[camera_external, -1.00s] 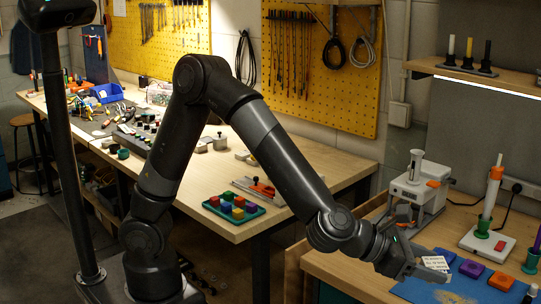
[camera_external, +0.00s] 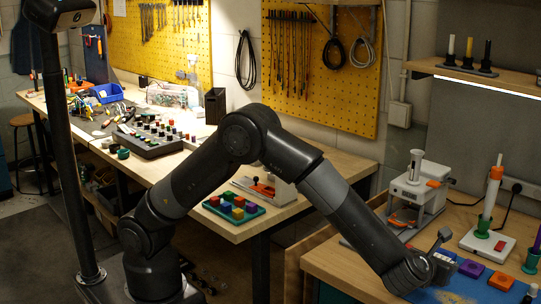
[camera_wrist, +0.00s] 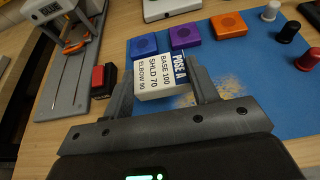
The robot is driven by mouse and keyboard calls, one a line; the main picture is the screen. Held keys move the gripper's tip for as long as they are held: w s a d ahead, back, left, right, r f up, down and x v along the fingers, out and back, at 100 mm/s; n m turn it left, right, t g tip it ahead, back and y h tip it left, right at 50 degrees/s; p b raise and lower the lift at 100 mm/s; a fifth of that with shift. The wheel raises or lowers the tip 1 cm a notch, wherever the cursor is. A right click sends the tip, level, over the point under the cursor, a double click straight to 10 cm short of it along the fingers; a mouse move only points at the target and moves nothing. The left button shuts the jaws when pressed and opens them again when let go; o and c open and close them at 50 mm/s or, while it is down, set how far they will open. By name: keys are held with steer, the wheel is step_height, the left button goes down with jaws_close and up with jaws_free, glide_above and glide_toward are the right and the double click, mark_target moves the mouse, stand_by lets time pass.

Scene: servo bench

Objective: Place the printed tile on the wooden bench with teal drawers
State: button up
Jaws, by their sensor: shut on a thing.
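My gripper (camera_wrist: 163,88) is shut on the printed tile (camera_wrist: 158,76), a white block with black text and a blue "POSE A" band. In the wrist view the tile sits between the two fingers, over the blue mat's near left part. A wooden bench (camera_external: 340,165) stands behind my arm and another wooden bench (camera_external: 335,262) at the right.
The blue mat (camera_wrist: 260,80) has a tan worn patch. Blue (camera_wrist: 143,46), purple (camera_wrist: 185,36) and orange (camera_wrist: 228,23) blocks lie along its far side. Red and black knobs are at the right. A grey fixture (camera_wrist: 72,85) and a red-black block (camera_wrist: 104,79) are left.

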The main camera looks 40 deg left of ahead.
mark_target(432, 292)
steer(key=shift+f, duration=2.6)
steer(key=shift+f, duration=0.45)
steer(key=o, duration=1.1)
steer(key=v, duration=1)
steer(key=shift+s+r, duration=0.25)
steer(key=shift+s, duration=0.1)
